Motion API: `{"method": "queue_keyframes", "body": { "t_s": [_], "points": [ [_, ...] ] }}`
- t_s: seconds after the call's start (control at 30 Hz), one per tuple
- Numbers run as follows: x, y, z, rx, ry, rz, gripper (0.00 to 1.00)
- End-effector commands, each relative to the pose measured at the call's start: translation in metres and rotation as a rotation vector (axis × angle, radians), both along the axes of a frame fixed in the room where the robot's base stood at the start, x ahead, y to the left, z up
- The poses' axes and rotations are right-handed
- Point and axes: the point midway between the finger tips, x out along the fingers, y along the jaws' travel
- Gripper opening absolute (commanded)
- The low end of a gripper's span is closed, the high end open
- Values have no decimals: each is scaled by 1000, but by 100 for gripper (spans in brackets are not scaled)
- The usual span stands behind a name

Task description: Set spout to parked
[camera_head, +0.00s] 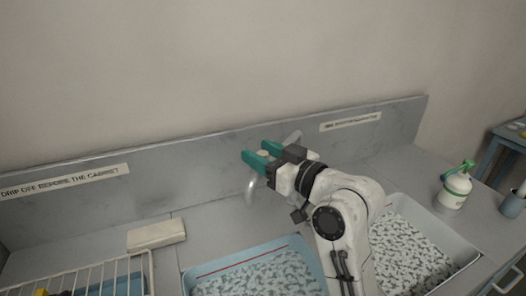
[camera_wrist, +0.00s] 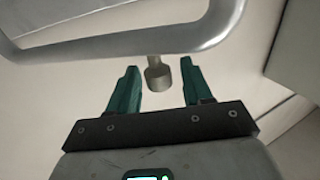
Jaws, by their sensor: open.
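The spout is a grey metal curved tube by the back splash panel; its bent end (camera_head: 252,190) shows below my gripper, and another grey metal part shows behind the gripper. In the wrist view a broad curved metal bar (camera_wrist: 130,47), apparently the spout, crosses the top. My gripper (camera_head: 258,152) has teal fingers spread open near the spout. In the wrist view the fingers (camera_wrist: 159,66) stand apart on either side of a small stem with a round end (camera_wrist: 158,78). Contact cannot be told. My arm hides part of the spout and its base.
A blue-rimmed basin (camera_head: 190,283) and a pale basin (camera_head: 466,254) flank my arm. A beige block (camera_head: 156,235) and a wire rack (camera_head: 95,273) are left. A spray bottle (camera_head: 454,191) and a dark cup (camera_head: 513,204) stand right. The splash panel (camera_head: 215,155) runs behind.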

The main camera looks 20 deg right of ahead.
Motion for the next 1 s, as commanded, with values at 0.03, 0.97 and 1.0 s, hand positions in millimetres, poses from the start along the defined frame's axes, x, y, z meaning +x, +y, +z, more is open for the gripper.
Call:
{"method": "queue_keyframes", "body": {
  "t_s": [0.03, 0.97, 1.0],
  "points": [
    [0, 0, 0, 0, 0, 0, 50],
    [0, 0, 0, 0, 0, 0, 0],
    [0, 0, 0, 0, 0, 0, 0]
  ]
}}
